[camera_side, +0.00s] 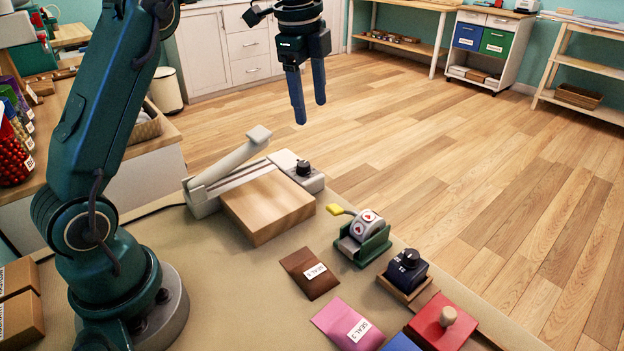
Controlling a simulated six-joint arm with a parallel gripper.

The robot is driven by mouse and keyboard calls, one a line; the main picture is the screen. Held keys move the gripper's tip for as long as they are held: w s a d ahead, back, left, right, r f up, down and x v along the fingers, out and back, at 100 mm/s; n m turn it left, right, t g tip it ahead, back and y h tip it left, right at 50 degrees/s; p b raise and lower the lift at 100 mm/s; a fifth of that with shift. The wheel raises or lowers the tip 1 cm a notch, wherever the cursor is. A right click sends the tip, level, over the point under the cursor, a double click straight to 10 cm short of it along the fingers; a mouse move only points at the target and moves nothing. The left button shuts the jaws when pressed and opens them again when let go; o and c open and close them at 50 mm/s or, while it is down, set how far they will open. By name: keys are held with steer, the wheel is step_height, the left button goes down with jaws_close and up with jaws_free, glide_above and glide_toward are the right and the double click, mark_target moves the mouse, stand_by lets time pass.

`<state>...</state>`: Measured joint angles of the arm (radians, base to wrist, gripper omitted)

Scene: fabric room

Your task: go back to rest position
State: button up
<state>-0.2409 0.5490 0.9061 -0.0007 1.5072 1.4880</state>
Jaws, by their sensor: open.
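My gripper (309,112) hangs in the air at the top middle of the picture, pointing down. Its two dark blue fingers are apart with nothing between them. It is well above the table and appears in front of the wooden floor. My teal arm rises from its round base at the left of the table.
A stamp roller in a green holder (363,243), a dark blue device (407,270), a red block (441,330), a brown pouch (300,268) and a pink pouch (338,318) lie on the table.

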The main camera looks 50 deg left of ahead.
steer(key=s+d+r+n+t, duration=0.1)
steer(key=s+d+r+n, duration=0.15)
steer(key=s, duration=0.35)
steer(key=s+d+r+n+t, duration=0.2)
steer(key=s+d+r, duration=0.15)
steer(key=s, duration=0.25)
steer(key=s+d+f+n, duration=0.2)
steer(key=s+f+n, duration=0.6)
steer(key=f+n, duration=0.1)
steer(key=shift+s+d+f+n+t, duration=0.2)
steer(key=shift+s+d+n+t, duration=0.1)
steer(key=shift+s+d+n, duration=0.1)
